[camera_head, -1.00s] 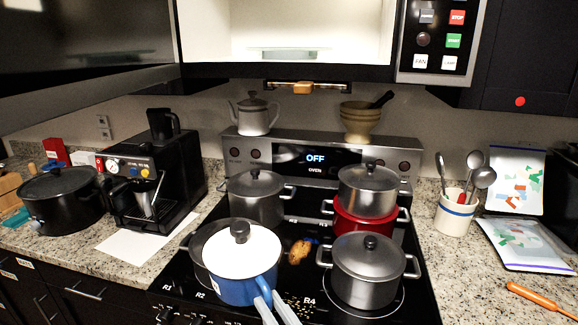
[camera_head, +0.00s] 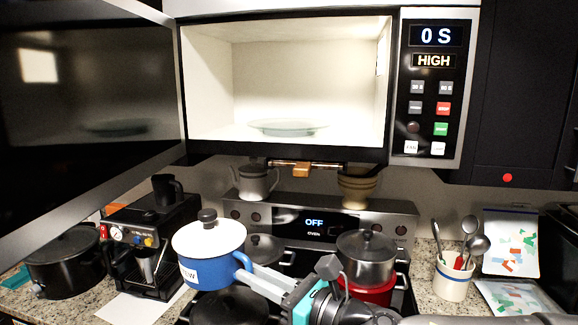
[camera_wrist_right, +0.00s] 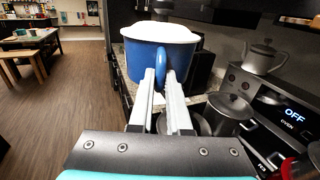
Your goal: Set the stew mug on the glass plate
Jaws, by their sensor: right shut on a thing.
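The stew mug is a blue pot-like mug (camera_head: 211,258) with a white lid, a dark knob and a label partly reading "EW". My right gripper (camera_head: 250,277) is shut on its handle and holds it upright above the left part of the stove. In the right wrist view the mug (camera_wrist_right: 160,58) is straight ahead, its handle between my fingers (camera_wrist_right: 163,80). The glass plate (camera_head: 288,127) lies on the floor of the open microwave, higher up and to the right of the mug. My left gripper is out of view.
The microwave (camera_head: 250,70) is empty except for the plate; its open door (camera_head: 85,110) spreads left. Below it are a kettle (camera_head: 255,182) and a mortar (camera_head: 357,186). Pots, including a grey one (camera_head: 366,260), crowd the stove. A coffee machine (camera_head: 150,235) stands left.

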